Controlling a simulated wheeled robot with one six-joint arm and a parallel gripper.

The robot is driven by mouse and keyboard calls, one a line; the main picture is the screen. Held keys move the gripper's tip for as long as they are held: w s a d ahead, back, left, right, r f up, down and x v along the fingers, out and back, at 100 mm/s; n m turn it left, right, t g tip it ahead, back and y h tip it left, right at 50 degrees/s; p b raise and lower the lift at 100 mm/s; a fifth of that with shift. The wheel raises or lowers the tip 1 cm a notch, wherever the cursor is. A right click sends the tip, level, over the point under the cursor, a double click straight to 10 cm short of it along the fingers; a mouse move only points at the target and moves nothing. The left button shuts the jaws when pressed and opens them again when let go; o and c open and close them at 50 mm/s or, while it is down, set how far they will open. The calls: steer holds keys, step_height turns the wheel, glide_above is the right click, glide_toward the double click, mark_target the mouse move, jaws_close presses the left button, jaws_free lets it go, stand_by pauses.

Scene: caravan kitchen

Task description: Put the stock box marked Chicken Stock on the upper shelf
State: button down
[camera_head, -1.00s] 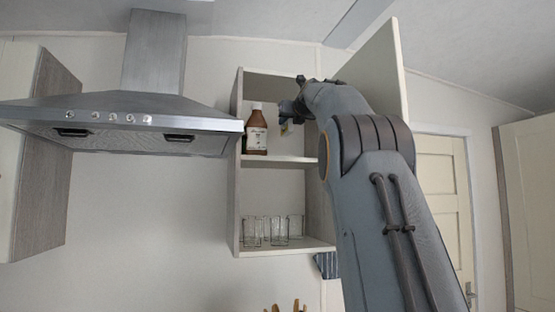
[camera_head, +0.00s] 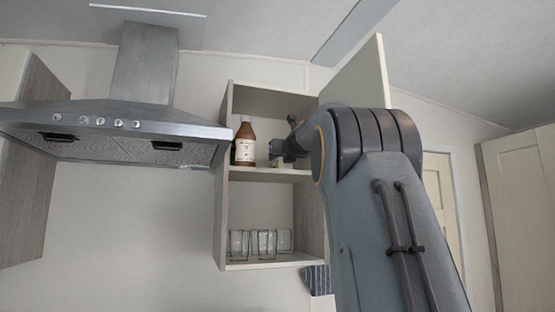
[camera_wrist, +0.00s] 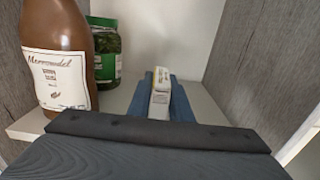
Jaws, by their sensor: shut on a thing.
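My gripper (camera_wrist: 160,100) is inside the upper compartment of the open wall cabinet, just above the upper shelf (camera_head: 262,173). It is shut on a small pale box (camera_wrist: 161,84), seen end-on between the blue fingers in the wrist view. The print on the box is too small to read, so I cannot tell if it is the Chicken Stock box. In the head view only a sliver of the box shows beside the gripper (camera_head: 277,152). I cannot tell whether the box touches the shelf.
A brown bottle (camera_head: 246,142) with a white label stands left of my gripper on the upper shelf. A green jar (camera_wrist: 104,50) stands behind it. Several glasses (camera_head: 262,242) stand on the lower shelf. The cabinet door (camera_head: 358,75) is open at the right; a range hood (camera_head: 110,125) is left.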

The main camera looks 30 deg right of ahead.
steer(key=shift+f, duration=0.1)
steer(key=c, duration=1.6)
jaws_free()
steer(key=shift+s, duration=0.1)
steer(key=b+v, duration=0.5)
steer(key=v, duration=0.6)
steer(key=shift+s+a, duration=0.1)
steer(key=shift+s, duration=0.3)
